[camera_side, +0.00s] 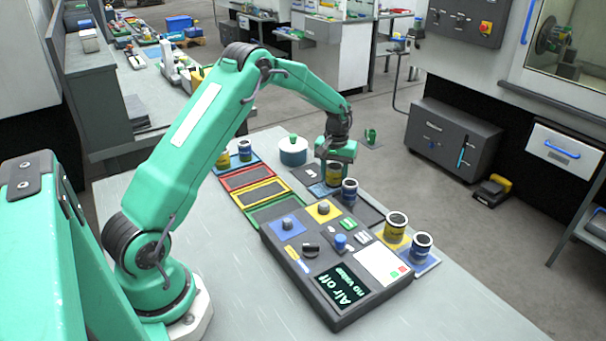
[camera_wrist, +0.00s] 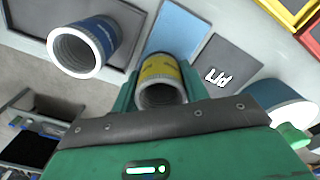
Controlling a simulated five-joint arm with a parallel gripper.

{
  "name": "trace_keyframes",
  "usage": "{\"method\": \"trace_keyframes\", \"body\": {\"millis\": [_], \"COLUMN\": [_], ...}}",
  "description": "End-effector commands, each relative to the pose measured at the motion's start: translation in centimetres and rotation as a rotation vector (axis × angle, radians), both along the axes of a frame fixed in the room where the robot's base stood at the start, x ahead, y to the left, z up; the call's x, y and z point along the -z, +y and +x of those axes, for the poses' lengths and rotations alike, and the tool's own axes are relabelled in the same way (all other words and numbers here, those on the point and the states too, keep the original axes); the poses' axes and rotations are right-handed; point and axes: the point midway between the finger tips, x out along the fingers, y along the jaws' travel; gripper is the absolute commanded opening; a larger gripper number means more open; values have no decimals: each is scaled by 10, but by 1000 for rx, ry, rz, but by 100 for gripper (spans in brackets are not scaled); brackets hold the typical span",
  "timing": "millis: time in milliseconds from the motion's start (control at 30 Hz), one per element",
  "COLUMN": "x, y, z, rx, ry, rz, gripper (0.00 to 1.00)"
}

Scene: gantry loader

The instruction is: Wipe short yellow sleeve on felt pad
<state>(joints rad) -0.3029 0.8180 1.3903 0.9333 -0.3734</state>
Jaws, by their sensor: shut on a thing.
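My gripper (camera_side: 335,167) is shut on a yellow sleeve (camera_side: 333,176), low over the far end of the bench. In the wrist view the yellow sleeve (camera_wrist: 162,70) sits between the green jaws with its open end towards the camera. A flat light blue pad (camera_wrist: 181,27) lies just beyond and beside the sleeve; it also shows in the side view (camera_side: 317,190). I cannot tell whether the sleeve touches it, or whether this pad is felt. A dark grey plate with a white mark (camera_wrist: 228,62) lies next to it.
A round white and blue container (camera_side: 293,152) is on the other side. A control panel (camera_side: 340,262), coloured trays (camera_side: 262,192) and other sleeves (camera_side: 396,227) are nearby.

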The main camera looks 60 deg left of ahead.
Motion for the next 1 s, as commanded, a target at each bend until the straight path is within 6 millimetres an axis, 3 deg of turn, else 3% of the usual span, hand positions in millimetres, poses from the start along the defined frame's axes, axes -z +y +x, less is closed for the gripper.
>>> {"method": "trace_keyframes", "body": {"millis": [533,1000], "x": [-3,-27], "y": [0,0], "z": [3,3], "rx": [0,0], "ry": [-2,-2], "rz": [0,0], "gripper": [13,13]}}
